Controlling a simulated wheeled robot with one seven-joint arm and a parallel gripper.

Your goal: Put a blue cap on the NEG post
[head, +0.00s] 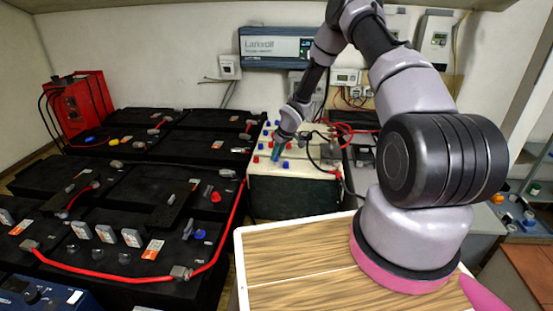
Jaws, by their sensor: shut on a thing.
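My gripper (277,153) is at the end of my arm, low over the top of the white-topped battery (318,178) in the middle of the head view. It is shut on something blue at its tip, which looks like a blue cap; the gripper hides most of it. Another blue cap (286,165) is just below and right of the gripper. Red caps (256,159) and more blue caps (267,123) show on the battery top. The NEG marking is too small to read, so I cannot tell which post it is.
Black batteries (120,190) with red cables (110,277) fill the left. A red charger (77,105) stands at the back left. Black and red leads (338,132) lie right of my gripper. A wooden board (295,270) is in front.

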